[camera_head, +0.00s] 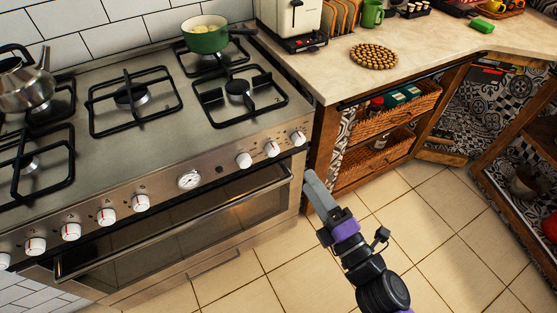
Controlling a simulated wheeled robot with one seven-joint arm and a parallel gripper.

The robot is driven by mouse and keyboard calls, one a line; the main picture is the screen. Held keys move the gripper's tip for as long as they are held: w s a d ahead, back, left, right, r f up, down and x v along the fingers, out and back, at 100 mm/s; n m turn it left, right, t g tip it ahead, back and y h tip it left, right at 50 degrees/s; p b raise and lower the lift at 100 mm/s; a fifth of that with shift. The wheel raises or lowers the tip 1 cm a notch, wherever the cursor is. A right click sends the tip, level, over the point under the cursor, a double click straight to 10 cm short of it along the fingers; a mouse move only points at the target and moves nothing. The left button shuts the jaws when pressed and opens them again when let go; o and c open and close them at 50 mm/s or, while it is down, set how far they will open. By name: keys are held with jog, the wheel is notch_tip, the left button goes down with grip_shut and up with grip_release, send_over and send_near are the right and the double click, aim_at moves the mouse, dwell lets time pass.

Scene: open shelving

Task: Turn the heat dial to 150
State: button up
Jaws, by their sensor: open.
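The steel stove front panel carries several white knobs with red marks. On its right part are a knob (244,160), a second knob (272,149) and the rightmost knob (298,138). A round white-faced gauge (190,180) sits near the panel's middle. More knobs, such as one at the left (72,231), line the left part. I cannot read any numbers or tell which knob is the heat dial. My gripper (314,184) is open and empty, in front of the stove's right end, just below the rightmost knob in the picture and apparently apart from it.
The oven door handle (170,232) runs across the stove front below the knobs. A green pot (205,36) and a steel kettle (27,85) stand on the hob. A wooden cabinet with wicker drawers (400,112) is right of the stove. The tiled floor (450,240) is clear.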

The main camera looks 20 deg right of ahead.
jog(key=w+f+n, duration=0.2)
jog(key=w+n, duration=0.5)
jog(key=n, duration=0.2)
jog(key=n+g+y, duration=0.1)
jog(key=n+g, duration=0.1)
jog(key=n, duration=0.8)
send_near(275, 153)
jog(key=shift+n, duration=0.3)
jog(key=shift+w+a+f, duration=0.1)
jog(key=shift+w+a, duration=0.15)
jog(key=shift+w, duration=1.1)
jog(key=shift+w+a+r, duration=0.1)
jog(key=shift+w+a, duration=0.1)
jog(key=shift+w, duration=1.1)
jog(key=shift+w+a+f, duration=0.1)
jog(key=shift+w+a, duration=0.15)
jog(key=shift+w, duration=1.1)
jog(key=shift+c, duration=0.3)
grip_shut()
